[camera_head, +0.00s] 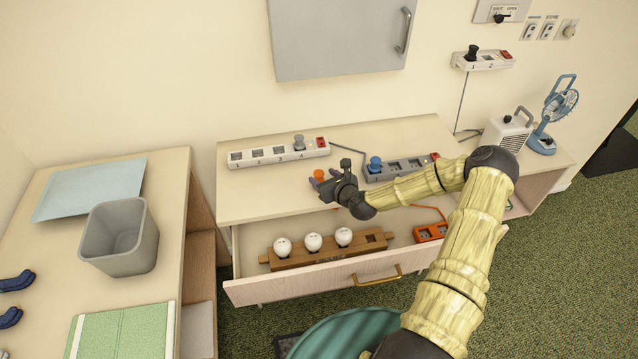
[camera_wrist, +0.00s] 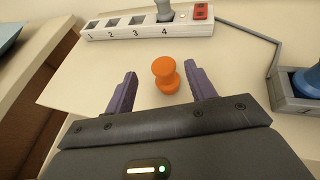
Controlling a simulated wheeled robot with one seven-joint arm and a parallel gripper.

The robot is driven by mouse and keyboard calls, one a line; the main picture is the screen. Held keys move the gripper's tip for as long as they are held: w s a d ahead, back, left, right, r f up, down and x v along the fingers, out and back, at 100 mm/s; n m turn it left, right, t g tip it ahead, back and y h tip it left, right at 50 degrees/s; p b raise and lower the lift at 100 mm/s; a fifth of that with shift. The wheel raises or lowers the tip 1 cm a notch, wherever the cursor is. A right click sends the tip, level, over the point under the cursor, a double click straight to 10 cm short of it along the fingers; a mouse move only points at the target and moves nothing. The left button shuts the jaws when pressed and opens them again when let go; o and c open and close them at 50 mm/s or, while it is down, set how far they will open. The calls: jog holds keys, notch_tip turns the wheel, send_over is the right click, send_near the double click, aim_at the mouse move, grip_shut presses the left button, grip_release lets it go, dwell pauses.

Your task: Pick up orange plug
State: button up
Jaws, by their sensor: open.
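The orange plug (camera_wrist: 166,75) stands on the table top, slightly ahead of and between my open fingers in the wrist view. In the head view the orange plug (camera_head: 319,174) shows just left of my gripper's fingers. My gripper (camera_wrist: 160,90) is open and empty, with one purple finger on either side of the plug's near part. In the head view my gripper (camera_head: 322,183) is low over the table.
A white power strip (camera_head: 278,152) with a grey plug lies behind. A grey strip (camera_head: 400,167) with a blue plug (camera_head: 375,164) lies to the right. Below, an open drawer (camera_head: 300,288) holds a wooden rack with white bulbs and an orange strip (camera_head: 430,232).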

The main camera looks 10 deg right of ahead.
aim_at(319, 172)
jog(key=shift+d+p+x, duration=0.2)
jog(key=shift+p+x, duration=0.8)
jog(key=shift+x, duration=1.5)
jog(key=shift+f, duration=0.1)
jog(key=c, duration=1)
jog(key=shift+c, duration=0.2)
notch_tip(319, 172, up, 10)
jog(key=shift+r+b, duration=0.1)
jog(key=shift+b, duration=1.15)
